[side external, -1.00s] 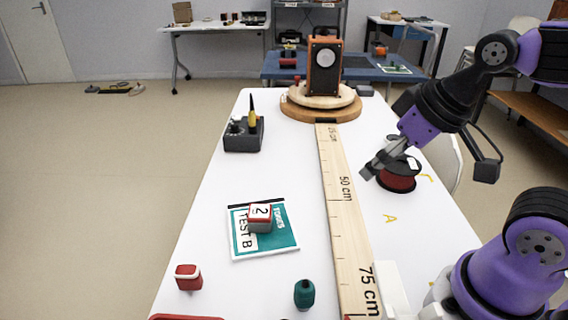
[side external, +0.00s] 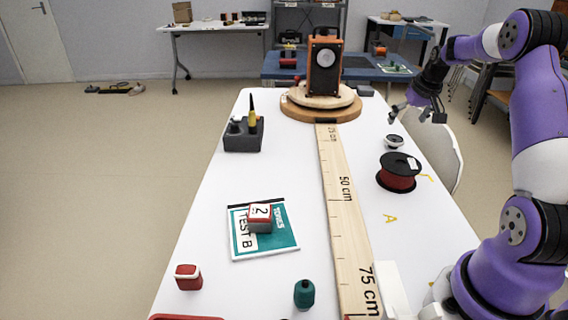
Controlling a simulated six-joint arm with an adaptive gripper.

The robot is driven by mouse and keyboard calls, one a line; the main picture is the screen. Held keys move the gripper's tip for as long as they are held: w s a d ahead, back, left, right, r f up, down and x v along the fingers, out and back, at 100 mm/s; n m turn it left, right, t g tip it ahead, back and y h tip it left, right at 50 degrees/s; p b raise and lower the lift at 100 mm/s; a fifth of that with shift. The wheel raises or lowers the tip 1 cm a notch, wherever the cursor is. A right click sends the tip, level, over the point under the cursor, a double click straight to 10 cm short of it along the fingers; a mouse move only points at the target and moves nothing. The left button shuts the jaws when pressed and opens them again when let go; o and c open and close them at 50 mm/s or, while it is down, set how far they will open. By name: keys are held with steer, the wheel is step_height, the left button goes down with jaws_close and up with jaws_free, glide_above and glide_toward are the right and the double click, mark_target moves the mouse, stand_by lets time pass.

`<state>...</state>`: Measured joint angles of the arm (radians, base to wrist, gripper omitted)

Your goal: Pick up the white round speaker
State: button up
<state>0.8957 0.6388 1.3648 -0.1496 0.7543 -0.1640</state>
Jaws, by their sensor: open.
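The white round speaker (side external: 394,142), small with a dark part on it, sits on the white table's right side, just behind a black and red spool (side external: 399,172). My gripper (side external: 408,113) is open and empty. It is in the air above and behind the speaker in the picture, near the table's right edge. A clear gap shows between the gripper and the speaker.
A wooden ruler (side external: 345,210) runs along the table. An orange speaker box (side external: 324,66) stands on a round wooden turntable (side external: 321,112) at the far end. A dark tool holder (side external: 243,136), a teal booklet (side external: 275,240) and a teal bottle (side external: 304,294) are further left.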

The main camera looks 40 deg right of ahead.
mark_target(397, 140)
steer(key=x, duration=0.3)
steer(key=shift+w+f, duration=0.1)
steer(key=shift+f, duration=0.25)
steer(key=x, duration=0.5)
steer(key=shift+d+f, duration=0.2)
steer(key=c, duration=1.3)
